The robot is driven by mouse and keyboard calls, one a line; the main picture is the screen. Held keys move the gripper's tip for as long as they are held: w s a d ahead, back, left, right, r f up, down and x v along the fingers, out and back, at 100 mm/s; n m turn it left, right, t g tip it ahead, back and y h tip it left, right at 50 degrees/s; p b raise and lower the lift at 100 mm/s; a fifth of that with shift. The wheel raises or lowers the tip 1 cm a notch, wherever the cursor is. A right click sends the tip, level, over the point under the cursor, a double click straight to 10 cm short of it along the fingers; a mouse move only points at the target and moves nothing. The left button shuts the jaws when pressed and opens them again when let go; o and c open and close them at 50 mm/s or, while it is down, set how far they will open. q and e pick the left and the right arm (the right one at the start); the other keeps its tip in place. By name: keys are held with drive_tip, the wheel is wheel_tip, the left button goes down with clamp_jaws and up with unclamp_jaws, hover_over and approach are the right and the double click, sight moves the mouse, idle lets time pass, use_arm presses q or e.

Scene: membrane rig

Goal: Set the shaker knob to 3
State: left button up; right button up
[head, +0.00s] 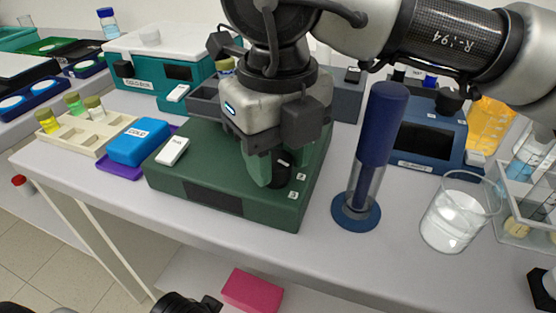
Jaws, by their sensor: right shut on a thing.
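The shaker is a dark green box (215,200) with a dark front panel, in the middle of the bench in the head view. Its black knob (280,173) is at the right of its top, with a pale mark on it. Small white number labels (303,178) stand to the right of the knob; I cannot read them surely. My right gripper (269,172) points down from above and is shut on the knob. The gripper hides part of the knob and the shaker's top.
A tall blue cylinder on a round base (357,216) stands right of the shaker, close to my right arm. A glass beaker (457,215) is further right. A blue COLD block (138,141) and a beige rack (70,138) are left. A teal cold box (150,75) stands behind.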

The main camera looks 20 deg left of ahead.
sight(277, 160)
drive_tip(key=shift+m, duration=0.3)
use_arm(q)
drive_tip(key=shift+s+r+b, duration=0.25)
drive_tip(key=shift+r+b, duration=0.05)
drive_tip(key=shift+r, duration=0.05)
use_arm(e)
drive_tip(key=shift+m, duration=0.5)
drive_tip(key=o, duration=0.9)
drive_tip(key=shift+o, duration=0.2)
wheel_tip(277, 160, up, 3)
drive_tip(key=shift+r+p, duration=0.1)
drive_tip(key=shift+p, duration=0.25)
use_arm(q)
drive_tip(key=p+x, duration=0.1)
drive_tip(key=x, duration=0.5)
drive_tip(key=shift+p, duration=0.3)
use_arm(e)
wheel_tip(277, 160, up, 8)
